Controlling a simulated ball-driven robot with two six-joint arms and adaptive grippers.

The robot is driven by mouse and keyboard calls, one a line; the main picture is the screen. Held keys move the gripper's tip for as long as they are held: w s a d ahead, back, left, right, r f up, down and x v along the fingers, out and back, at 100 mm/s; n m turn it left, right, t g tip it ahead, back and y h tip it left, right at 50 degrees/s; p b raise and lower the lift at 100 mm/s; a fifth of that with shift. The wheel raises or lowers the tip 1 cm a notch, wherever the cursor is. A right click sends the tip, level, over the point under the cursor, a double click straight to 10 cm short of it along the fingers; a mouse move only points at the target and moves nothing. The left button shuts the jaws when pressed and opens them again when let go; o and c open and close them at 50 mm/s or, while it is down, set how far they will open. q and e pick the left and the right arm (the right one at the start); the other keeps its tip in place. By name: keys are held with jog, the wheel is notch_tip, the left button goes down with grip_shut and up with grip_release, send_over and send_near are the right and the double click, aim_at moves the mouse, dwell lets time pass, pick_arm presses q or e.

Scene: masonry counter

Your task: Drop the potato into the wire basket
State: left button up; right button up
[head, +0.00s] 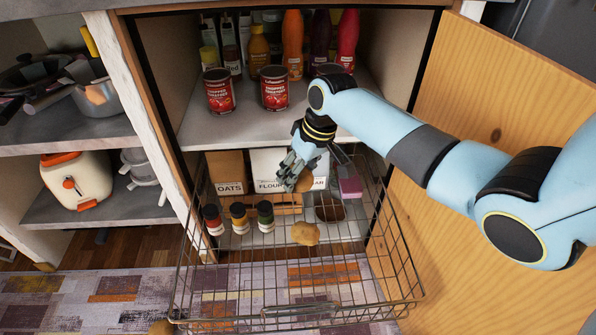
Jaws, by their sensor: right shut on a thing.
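My right gripper (300,168) reaches in from the right, over the back part of the wire basket (395,303). Its fingers are shut on a brown potato (305,181), which they partly hide. The basket is pulled out from the lower part of the cabinet. A second potato (305,234) shows within the basket's outline, below and in front of the gripper. Part of another round brown thing (162,327), like a potato, shows at the bottom edge, left of the basket. My left gripper is not in view.
Small jars (239,218) stand toward the back left of the basket, before an oats box (227,172) and a flour box (270,185). Cans (275,88) and bottles fill the shelf above. The open wooden door (500,130) is at right. The basket's front looks empty.

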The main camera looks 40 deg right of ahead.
aim_at(308, 173)
jog(key=o, duration=1.3)
jog(key=v, duration=0.7)
jog(key=shift+r, duration=0.25)
jog(key=shift+s, duration=0.1)
